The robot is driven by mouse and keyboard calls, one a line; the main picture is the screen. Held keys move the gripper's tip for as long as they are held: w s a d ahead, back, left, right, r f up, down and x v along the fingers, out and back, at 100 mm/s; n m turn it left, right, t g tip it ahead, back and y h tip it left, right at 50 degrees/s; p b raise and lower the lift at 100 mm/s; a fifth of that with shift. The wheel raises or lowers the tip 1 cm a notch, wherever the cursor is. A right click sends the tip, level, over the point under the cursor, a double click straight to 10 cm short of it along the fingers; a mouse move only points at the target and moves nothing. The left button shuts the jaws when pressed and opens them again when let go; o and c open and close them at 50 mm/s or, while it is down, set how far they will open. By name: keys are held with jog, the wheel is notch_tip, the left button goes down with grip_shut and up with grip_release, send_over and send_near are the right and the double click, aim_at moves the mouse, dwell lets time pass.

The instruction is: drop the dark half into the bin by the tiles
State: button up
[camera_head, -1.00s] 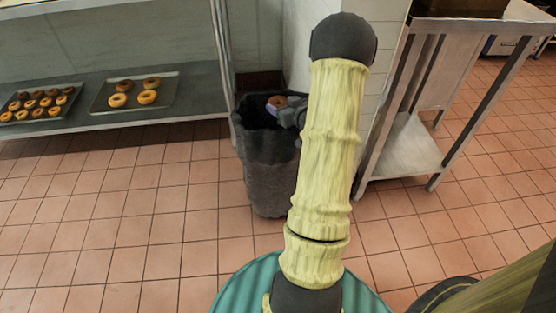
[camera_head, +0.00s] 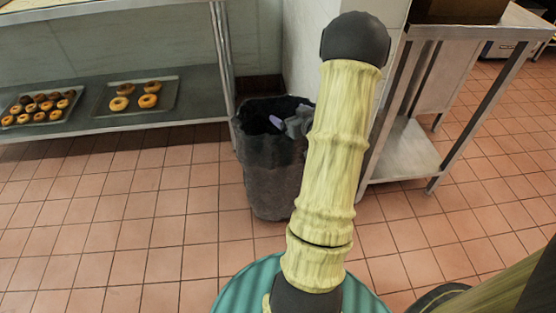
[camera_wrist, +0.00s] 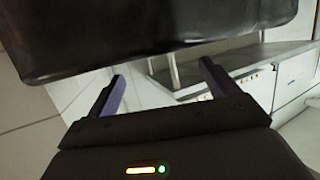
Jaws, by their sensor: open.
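The dark bin (camera_head: 272,180) stands on the tiled floor against the wall, partly covered by my arm on its right. My gripper (camera_head: 277,122) is over the bin's mouth, with a purple finger showing against the dark inside. In the wrist view my gripper (camera_wrist: 162,84) has its two purple fingers spread wide with nothing between them. The dark half is not visible in either view now. The bin's inside is too dark to tell what lies in it.
A steel shelf at the left holds a tray (camera_head: 172,97) and another tray (camera_head: 72,107) of bagels or rings. A steel table (camera_head: 405,150) stands right of the bin. A large dark surface (camera_wrist: 150,35) fills the top of the wrist view. Floor at left is clear.

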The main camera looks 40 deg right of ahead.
jog(key=p+v, duration=0.2)
jog(key=v, duration=1)
jog(key=shift+s+p, duration=0.35)
jog(key=shift+p, duration=0.05)
jog(key=w+a+n+g, duration=0.1)
jog(key=w+a+g, duration=0.55)
jog(key=a, duration=0.45)
jog(key=s+a+r+g+y, duration=0.1)
jog(key=s+a+g, duration=0.25)
jog(key=a, duration=0.65)
jog(key=s+a+r+g+y, duration=0.15)
jog(key=s+a, duration=0.25)
jog(key=a, duration=0.6)
notch_tip(320, 180, up, 36)
jog(key=p, duration=3.7)
jog(key=shift+r+n, duration=0.15)
jog(key=shift+n, duration=0.15)
